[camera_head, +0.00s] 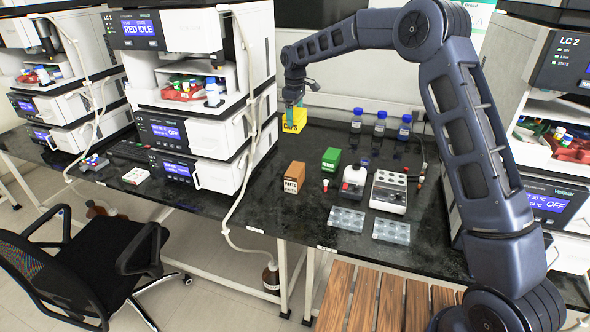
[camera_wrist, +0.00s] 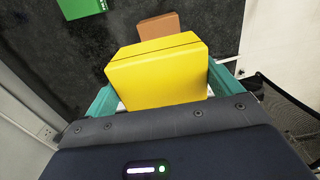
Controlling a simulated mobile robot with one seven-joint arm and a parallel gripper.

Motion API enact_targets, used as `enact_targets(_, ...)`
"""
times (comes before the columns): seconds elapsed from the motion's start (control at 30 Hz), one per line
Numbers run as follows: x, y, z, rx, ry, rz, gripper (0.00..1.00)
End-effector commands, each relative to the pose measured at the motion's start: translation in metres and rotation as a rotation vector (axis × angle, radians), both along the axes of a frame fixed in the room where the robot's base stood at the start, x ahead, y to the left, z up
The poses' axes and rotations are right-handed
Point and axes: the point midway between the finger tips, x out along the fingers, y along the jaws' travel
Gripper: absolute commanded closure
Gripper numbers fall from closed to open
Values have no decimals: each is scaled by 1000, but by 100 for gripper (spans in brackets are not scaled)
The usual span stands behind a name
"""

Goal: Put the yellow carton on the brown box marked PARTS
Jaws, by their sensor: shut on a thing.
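The yellow carton (camera_head: 294,121) is held by my gripper (camera_head: 294,104) above the back of the black bench, near the wall. In the wrist view the yellow carton (camera_wrist: 158,75) sits between the two teal fingers of my gripper (camera_wrist: 160,95), which are shut on it. The brown box marked PARTS (camera_head: 293,178) stands upright on the bench, nearer the front edge than the carton. In the wrist view the brown box (camera_wrist: 159,24) shows partly behind the carton, with its plain top visible. The carton is apart from the brown box.
A green box (camera_head: 331,160) stands right of the brown box; it also shows in the wrist view (camera_wrist: 82,8). Several blue-capped bottles (camera_head: 380,123) stand at the back. A grey instrument (camera_head: 388,191) and well plates (camera_head: 346,219) lie to the right. A tall LC stack (camera_head: 205,90) stands left.

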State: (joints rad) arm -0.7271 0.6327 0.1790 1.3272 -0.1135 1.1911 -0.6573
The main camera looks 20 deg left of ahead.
Motion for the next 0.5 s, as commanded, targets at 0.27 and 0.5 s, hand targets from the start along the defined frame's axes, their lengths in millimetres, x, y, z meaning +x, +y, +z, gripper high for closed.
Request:
enact_targets(0.27,3,1,-39,-4,3,0,35)
enact_targets(0.5,3,0,-91,-3,2,0,35)
